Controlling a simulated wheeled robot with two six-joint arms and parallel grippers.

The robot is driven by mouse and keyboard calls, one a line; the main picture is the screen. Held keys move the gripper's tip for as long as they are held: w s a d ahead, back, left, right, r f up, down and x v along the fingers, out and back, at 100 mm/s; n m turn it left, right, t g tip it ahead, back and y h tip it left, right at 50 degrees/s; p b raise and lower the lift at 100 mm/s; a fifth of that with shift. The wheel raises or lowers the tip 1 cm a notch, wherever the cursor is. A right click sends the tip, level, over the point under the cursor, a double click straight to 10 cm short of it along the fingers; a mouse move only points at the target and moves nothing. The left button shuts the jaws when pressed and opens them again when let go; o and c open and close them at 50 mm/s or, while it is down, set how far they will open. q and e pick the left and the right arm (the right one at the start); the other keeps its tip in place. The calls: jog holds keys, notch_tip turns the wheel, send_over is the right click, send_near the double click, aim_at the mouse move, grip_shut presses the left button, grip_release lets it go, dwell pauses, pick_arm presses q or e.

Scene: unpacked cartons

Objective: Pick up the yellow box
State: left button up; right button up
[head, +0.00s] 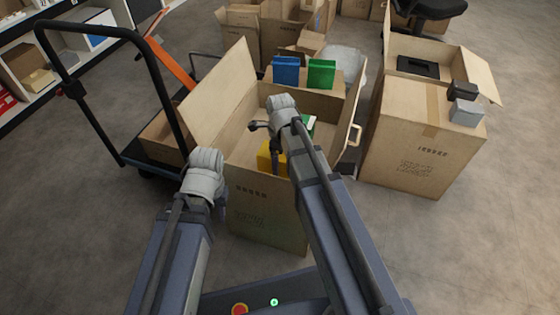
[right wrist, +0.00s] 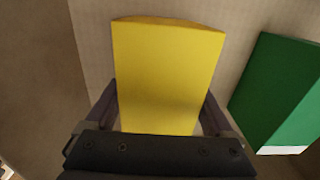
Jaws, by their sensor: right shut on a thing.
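The yellow box (head: 265,157) is inside the open carton (head: 268,215) in front of me, partly hidden by my right gripper (head: 272,148) and arm in the head view. In the right wrist view, the yellow box (right wrist: 168,75) stands between the two fingers of my right gripper (right wrist: 160,112), which is shut on it. Whether the box is clear of the carton floor cannot be told. My left gripper (head: 220,196) hangs outside the carton, at its near left corner; its fingers are mostly hidden behind the wrist.
A green box (right wrist: 280,95) stands close right of the yellow one inside the carton. A blue box (head: 286,71) and another green box (head: 321,74) sit at the carton's far side. The carton's raised flaps (head: 222,100) flank my right arm. A cart (head: 140,157) stands left, another carton (head: 415,140) right.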

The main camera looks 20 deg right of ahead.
notch_tip(320, 180, up, 10)
jog(key=p, duration=1)
